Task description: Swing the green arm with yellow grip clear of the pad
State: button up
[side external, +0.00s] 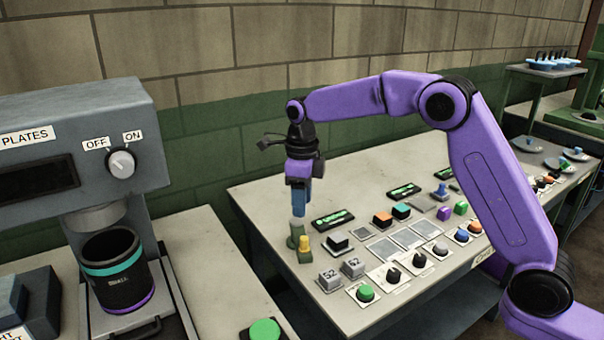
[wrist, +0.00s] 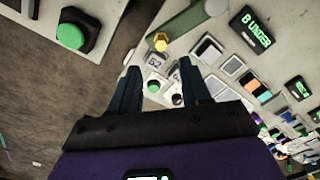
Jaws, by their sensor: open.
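The green arm (wrist: 192,27) runs diagonally at the top of the wrist view, with a yellow grip (wrist: 161,42) at its lower-left end. In the side external view the green arm (side external: 295,234) and its yellow grip (side external: 304,243) are at the left part of the long table. My gripper (side external: 300,214) points down just above the green arm in that view. In the wrist view its two blue fingers (wrist: 160,70) are apart with nothing between them, and the yellow grip lies beyond the fingertips. I cannot tell which surface is the pad.
A machine with a dark cup (side external: 120,285) stands at left. A gap separates the two tables.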

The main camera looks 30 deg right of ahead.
notch_tip(320, 180, up, 6)
jog(key=shift+r, duration=0.2)
dwell(0.4)
jog(key=shift+s, duration=0.1)
jog(key=s+f+n, duration=0.1)
jog(key=s+n, duration=1.7)
jog(key=n, duration=0.2)
jog(key=s+d+f+n, duration=0.3)
jog(key=s+d+n, duration=0.3)
jog(key=s+n, duration=0.3)
jog(key=s+d+f+n, duration=0.3)
jog(key=s+d+n, duration=0.3)
jog(key=s+n, duration=0.4)
jog(key=s, duration=0.2)
jog(key=shift+s+d+n, duration=0.3)
